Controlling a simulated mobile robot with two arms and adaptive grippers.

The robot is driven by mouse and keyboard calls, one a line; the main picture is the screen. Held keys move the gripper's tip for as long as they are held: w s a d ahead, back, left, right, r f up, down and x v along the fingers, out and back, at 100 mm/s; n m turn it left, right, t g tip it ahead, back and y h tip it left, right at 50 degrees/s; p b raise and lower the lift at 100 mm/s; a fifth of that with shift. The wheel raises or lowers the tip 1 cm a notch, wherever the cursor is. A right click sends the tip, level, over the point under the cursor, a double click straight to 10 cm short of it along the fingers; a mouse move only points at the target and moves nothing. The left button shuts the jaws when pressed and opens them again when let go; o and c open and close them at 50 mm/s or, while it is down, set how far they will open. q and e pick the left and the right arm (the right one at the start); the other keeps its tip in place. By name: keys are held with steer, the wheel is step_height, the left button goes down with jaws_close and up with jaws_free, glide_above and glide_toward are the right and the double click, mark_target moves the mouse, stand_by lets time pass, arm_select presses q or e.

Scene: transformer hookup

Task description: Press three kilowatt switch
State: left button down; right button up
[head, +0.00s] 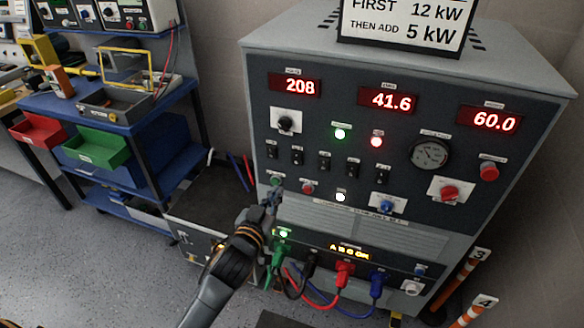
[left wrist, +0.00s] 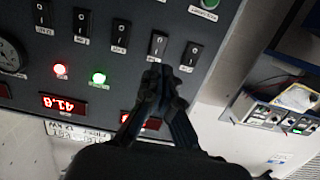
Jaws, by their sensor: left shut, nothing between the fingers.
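A row of several black rocker switches (head: 324,162) runs across the dark front panel of a grey cabinet (head: 500,75). Their labels are too small to read, so I cannot tell which is the three kilowatt one. My left gripper (head: 272,197) is shut and empty, in front of the panel's left part, below the leftmost switch (head: 272,153). In the left wrist view its closed fingertips (left wrist: 163,76) appear close to two end switches (left wrist: 157,47) (left wrist: 190,57); whether they touch the panel is unclear. My right gripper is not in view.
Red displays (head: 391,100) read 208, 41.6 and 60.0. Green (head: 340,134) and red (head: 377,142) lamps are lit. Below, colored cables (head: 345,280) plug into the cabinet. A blue shelf cart (head: 150,120) with bins stands left; orange-striped posts (head: 465,270) stand right.

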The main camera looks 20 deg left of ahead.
mark_target(296, 163)
arm_select(q)
steer(key=w, duration=0.4)
steer(key=w+f+p, duration=0.1)
steer(key=w, duration=0.7)
steer(key=shift+w+d+f, duration=0.25)
